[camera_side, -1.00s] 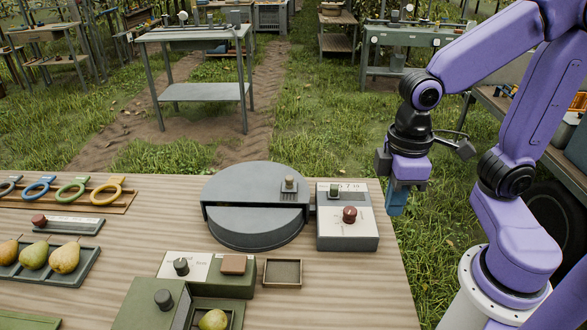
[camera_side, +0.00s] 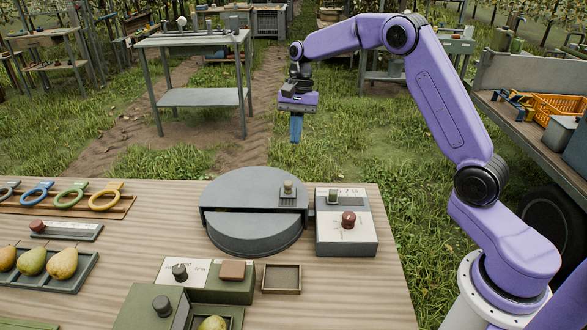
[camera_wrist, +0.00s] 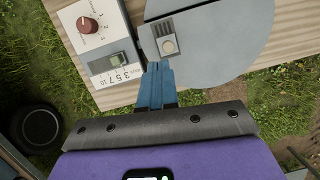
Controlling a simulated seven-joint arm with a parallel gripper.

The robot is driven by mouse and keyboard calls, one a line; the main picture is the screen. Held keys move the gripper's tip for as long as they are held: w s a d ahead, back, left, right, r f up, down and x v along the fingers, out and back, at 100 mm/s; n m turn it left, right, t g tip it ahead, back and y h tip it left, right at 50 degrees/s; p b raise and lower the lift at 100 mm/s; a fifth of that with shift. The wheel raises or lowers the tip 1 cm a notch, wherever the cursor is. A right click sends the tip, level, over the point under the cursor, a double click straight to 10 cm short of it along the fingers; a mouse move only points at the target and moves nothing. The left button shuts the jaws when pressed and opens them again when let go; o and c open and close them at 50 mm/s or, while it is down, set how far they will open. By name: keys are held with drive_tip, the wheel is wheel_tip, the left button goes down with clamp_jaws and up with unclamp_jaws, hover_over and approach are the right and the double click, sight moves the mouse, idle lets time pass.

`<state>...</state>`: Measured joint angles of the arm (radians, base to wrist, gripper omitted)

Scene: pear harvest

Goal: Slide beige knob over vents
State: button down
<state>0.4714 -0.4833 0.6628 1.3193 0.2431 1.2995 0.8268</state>
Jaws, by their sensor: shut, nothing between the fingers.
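The beige knob (camera_side: 288,186) sits on top of the round grey drum, near its back right edge. The dark slotted vents (camera_side: 288,196) lie beside it, on the side towards the side camera, and look uncovered. The wrist view shows the knob (camera_wrist: 169,45) just beyond my fingertips, with the vents (camera_wrist: 163,28) past it. My gripper (camera_side: 295,141) points down with its blue fingers closed and empty. It hangs in the air above and behind the drum, apart from the knob. The fingertips also show in the wrist view (camera_wrist: 158,66).
The round grey drum (camera_side: 240,236) stands on the wooden table (camera_side: 130,230). A grey box with a red knob (camera_side: 348,219) and a green knob (camera_side: 333,195) adjoins its right side. Green control boxes, a small empty tray (camera_side: 281,279), pears and coloured rings occupy the front and left.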

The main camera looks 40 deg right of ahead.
drive_tip(key=w+d+f+m, duration=0.2)
drive_tip(key=w+d+m, duration=0.2)
drive_tip(key=d, duration=0.3)
drive_tip(key=y, duration=0.1)
approach(293, 194)
drive_tip(key=w+f, duration=0.1)
drive_tip(key=w+d+f, duration=0.1)
drive_tip(key=f, duration=0.1)
drive_tip(key=shift+s+a+f, duration=0.1)
drive_tip(key=shift+s+a, duration=0.1)
drive_tip(key=shift+a, duration=0.45)
drive_tip(key=shift+s+a, duration=1.35)
drive_tip(key=shift+s, duration=0.05)
